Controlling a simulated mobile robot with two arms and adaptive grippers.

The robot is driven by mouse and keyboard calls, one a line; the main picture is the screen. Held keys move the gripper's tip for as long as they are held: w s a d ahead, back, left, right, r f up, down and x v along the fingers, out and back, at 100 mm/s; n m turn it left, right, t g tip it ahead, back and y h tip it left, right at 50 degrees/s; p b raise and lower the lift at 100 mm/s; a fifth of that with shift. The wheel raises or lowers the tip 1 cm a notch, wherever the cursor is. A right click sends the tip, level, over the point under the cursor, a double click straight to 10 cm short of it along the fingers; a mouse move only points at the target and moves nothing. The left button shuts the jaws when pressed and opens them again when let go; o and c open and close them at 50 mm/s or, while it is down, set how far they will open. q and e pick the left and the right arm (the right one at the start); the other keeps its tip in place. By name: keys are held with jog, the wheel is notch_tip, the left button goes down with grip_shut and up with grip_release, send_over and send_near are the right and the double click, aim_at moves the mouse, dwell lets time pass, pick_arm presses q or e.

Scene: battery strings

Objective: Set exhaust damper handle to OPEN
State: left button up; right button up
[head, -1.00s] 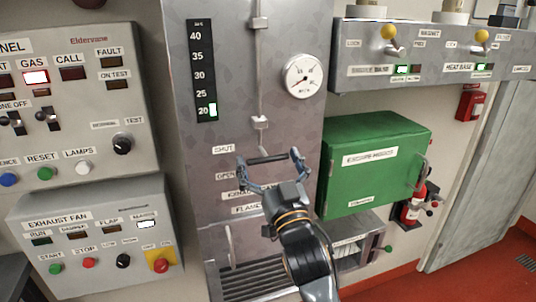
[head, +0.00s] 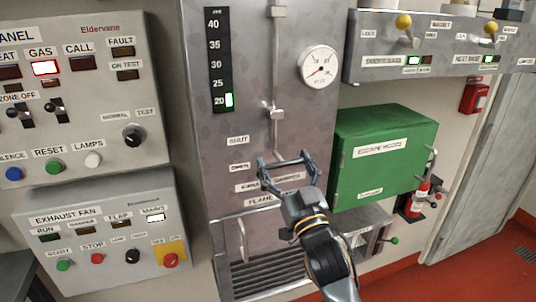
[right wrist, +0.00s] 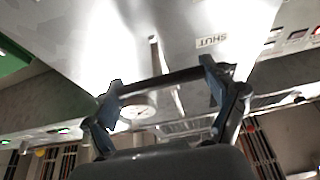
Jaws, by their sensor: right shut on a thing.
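The exhaust damper handle (head: 285,163) is a dark crossbar below a vertical rod (head: 275,60) on the grey metal hood. My right gripper (head: 284,160) is shut on it, with one finger at each end of the bar. In the head view the bar appears about level with the OPEN label (head: 239,166) and below the SHUT label (head: 238,140). In the right wrist view the bar (right wrist: 172,81) spans between both fingertips, and the SHUT label (right wrist: 211,41) is beside it. My left gripper is not in view.
A round gauge (head: 319,67) and a green box (head: 384,155) are to the right of the handle. Exhaust fan and alarm panels (head: 100,222) stand at left. A vent grille (head: 268,273) is below. A red extinguisher (head: 419,198) hangs farther right.

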notch_tip(320, 180, down, 4)
jog(key=shift+r+b, duration=0.15)
jog(key=shift+b, duration=0.65)
jog(key=shift+f, duration=0.35)
jog(key=o, duration=1.5)
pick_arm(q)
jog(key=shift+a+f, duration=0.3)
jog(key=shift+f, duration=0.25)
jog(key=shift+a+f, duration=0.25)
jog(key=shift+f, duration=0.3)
pick_arm(e)
jog(key=shift+r, duration=0.15)
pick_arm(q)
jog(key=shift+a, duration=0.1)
pick_arm(e)
jog(key=v, duration=1.2)
